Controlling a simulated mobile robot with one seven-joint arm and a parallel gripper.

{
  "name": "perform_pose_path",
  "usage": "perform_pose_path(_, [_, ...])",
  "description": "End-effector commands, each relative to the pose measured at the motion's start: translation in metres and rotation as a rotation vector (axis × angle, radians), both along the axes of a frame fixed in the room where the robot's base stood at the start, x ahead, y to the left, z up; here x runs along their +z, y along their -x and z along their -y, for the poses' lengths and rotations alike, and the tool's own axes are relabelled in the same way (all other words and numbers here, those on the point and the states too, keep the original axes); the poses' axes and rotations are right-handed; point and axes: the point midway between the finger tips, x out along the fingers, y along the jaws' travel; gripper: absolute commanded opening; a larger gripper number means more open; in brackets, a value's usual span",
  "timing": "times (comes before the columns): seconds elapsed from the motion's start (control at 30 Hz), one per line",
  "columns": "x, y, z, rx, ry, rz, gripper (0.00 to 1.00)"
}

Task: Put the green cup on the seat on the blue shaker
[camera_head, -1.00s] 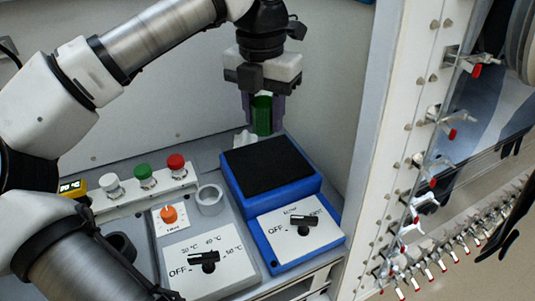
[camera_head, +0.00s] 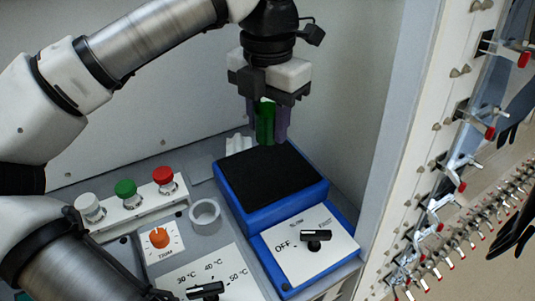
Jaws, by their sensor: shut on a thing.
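The green cup (camera_head: 265,122) is between the fingers of my gripper (camera_head: 268,125), which is shut on it. The fingers hide part of the cup. The cup hangs upright over the back part of the blue shaker (camera_head: 238,207), and I cannot tell how far above it. The shaker has a black top pad (camera_head: 265,175), bare where I see it, and a white front panel with a black knob. A light grey ring-shaped holder (camera_head: 205,213) stands left of the shaker and looks empty; I cannot tell whether it is the seat.
A device with a dial (camera_head: 206,290) stands front left. A strip with white, green and red knobs (camera_head: 126,190) and an orange knob (camera_head: 159,237) lie left. A white ribbed piece (camera_head: 239,144) sits behind the shaker. The glovebox frame (camera_head: 400,160) bounds the right.

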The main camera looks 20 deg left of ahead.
Motion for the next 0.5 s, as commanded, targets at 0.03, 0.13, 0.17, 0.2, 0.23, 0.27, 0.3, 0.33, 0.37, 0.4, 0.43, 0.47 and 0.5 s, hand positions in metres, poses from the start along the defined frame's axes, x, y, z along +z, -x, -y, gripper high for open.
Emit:
perform_pose_path(0.03, [-0.009,0.0,0.0,-0.001,0.002,-0.002,0.15])
perform_pose_path(0.13, [-0.022,0.0,0.0,-0.001,0.001,0.0,0.15])
perform_pose_path(0.17, [-0.025,0.0,0.0,0.0,0.001,0.0,0.15])
perform_pose_path(0.2, [-0.028,0.0,0.0,0.0,0.002,-0.001,0.15])
perform_pose_path(0.23, [-0.03,0.0,0.0,0.0,0.002,-0.001,0.15])
perform_pose_path(0.27, [-0.032,0.0,0.0,0.0,0.002,-0.001,0.15])
perform_pose_path(0.3, [-0.034,0.0,0.0,0.001,0.002,-0.001,0.15])
perform_pose_path(0.33, [-0.037,0.0,0.0,0.001,0.001,0.0,0.15])
perform_pose_path(0.37, [-0.04,0.0,0.0,0.0,0.001,0.0,0.15])
perform_pose_path(0.4, [-0.046,0.0,0.0,0.0,0.002,-0.001,0.15])
perform_pose_path(0.43, [-0.05,0.0,0.0,0.001,0.003,-0.001,0.15])
perform_pose_path(0.47, [-0.054,0.0,0.0,0.001,0.003,-0.001,0.15])
perform_pose_path(0.5, [-0.06,0.0,0.0,0.0,0.002,-0.001,0.15])
